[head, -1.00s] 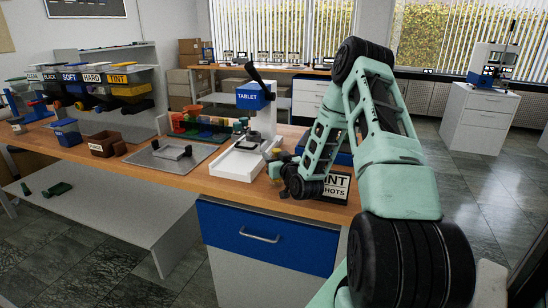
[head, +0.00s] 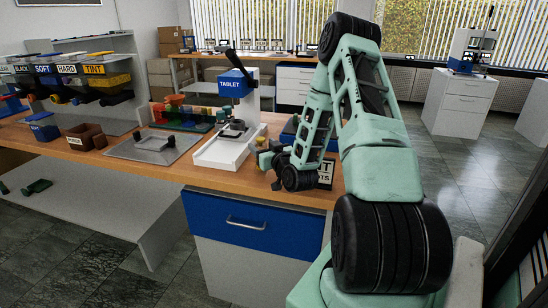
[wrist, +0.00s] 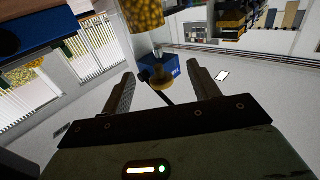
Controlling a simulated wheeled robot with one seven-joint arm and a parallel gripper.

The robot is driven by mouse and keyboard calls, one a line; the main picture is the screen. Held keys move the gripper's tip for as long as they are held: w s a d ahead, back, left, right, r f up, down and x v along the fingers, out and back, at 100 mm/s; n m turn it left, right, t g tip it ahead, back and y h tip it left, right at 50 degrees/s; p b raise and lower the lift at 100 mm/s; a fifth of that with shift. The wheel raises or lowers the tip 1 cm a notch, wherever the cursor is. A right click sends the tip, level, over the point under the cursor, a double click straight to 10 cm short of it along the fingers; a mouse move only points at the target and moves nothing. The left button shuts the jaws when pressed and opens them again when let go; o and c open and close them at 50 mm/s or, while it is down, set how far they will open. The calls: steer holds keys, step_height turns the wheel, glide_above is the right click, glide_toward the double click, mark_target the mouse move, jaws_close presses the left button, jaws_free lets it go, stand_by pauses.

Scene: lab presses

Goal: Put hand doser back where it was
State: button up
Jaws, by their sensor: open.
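The hand doser seems to be the yellow-flecked cylinder (wrist: 146,14) with a pale neck and gold knob, seen upside down in the wrist view. Its knob lies in line with the gap between my two fingers; I cannot tell how deep it sits between them. In the head view a small yellow part (head: 262,142) shows beside my gripper (head: 268,160), over the workbench right of the tablet press (head: 235,85). My gripper also shows in the wrist view (wrist: 163,82), with its fingers apart and not closed on anything. The doser's lower part is hidden in the head view.
A blue bin (head: 290,130) and a lettered sign (head: 326,174) stand close to my arm. A grey plate (head: 122,150) and brown bin (head: 75,140) are further left. Open floor lies at the right.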

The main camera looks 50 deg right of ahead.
steer(key=b+v, duration=0.2)
steer(key=v, duration=0.6)
steer(key=w+a+n+g+y, duration=0.2)
steer(key=w+a+y, duration=0.15)
steer(key=a, duration=0.45)
steer(key=w+a+n+g+y, duration=0.1)
steer(key=w+a+n+y, duration=0.25)
steer(key=a, duration=0.45)
steer(key=s+a+n+g+y, duration=0.25)
steer(key=a+g, duration=0.25)
steer(key=a, duration=1)
steer(key=s+a+r+n+g, duration=0.1)
steer(key=s+a+g, duration=0.2)
steer(key=s, duration=0.5)
steer(key=s+a+r+n+g+h, duration=0.1)
steer(key=s+a+r+g, duration=0.1)
steer(key=s+a, duration=0.4)
steer(key=s+a+r+n+g+h, duration=0.1)
steer(key=s+a, duration=0.4)
steer(key=s, duration=0.6)
steer(key=n+g, duration=0.1)
steer(key=g, duration=0.1)
steer(key=shift+r+g, duration=0.3)
